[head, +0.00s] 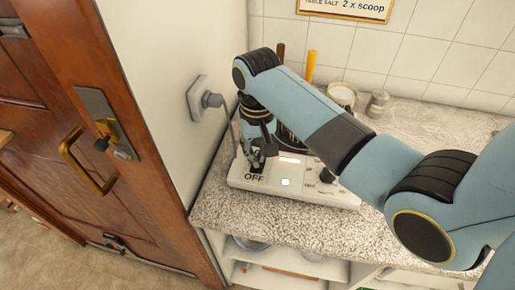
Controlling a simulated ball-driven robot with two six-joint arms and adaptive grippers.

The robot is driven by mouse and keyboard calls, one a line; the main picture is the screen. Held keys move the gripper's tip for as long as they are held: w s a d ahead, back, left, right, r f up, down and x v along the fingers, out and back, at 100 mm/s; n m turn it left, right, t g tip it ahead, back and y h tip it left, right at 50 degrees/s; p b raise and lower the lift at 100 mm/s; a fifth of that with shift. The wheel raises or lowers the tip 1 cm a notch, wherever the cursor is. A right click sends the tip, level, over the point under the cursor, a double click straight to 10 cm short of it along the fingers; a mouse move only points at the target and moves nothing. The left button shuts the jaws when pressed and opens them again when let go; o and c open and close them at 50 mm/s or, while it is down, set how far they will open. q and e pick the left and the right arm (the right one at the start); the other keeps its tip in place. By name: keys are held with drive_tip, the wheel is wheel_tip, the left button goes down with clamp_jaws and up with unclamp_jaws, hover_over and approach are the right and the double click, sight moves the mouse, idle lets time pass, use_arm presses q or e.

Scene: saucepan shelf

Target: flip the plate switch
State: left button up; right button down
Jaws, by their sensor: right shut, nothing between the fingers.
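The white hot plate (330,196) sits on the speckled counter near its front edge. Its front panel carries a black "OFF" label (254,178), a small lit greenish square (285,183) and a dark knob (326,176). My right gripper (257,160) is shut and empty. It points down at the left end of the panel, just above the "OFF" label. The switch itself is mostly hidden behind the fingers, and I cannot tell whether they touch it. My left gripper is out of view.
A wall socket with a grey plug (210,100) is on the left wall, its cord running down to the counter. A jar (342,95) and a small metal shaker (378,103) stand behind my right arm. The wooden door (60,120) is at left. Free counter (440,130) lies at right.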

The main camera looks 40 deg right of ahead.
drive_tip(key=shift+f+b, duration=0.4)
drive_tip(key=shift+f, duration=0.55)
idle(0.4)
wheel_tip(320, 180, up, 3)
drive_tip(key=p, duration=0.3)
drive_tip(key=shift+f, duration=0.15)
drive_tip(key=shift+r, duration=2.2)
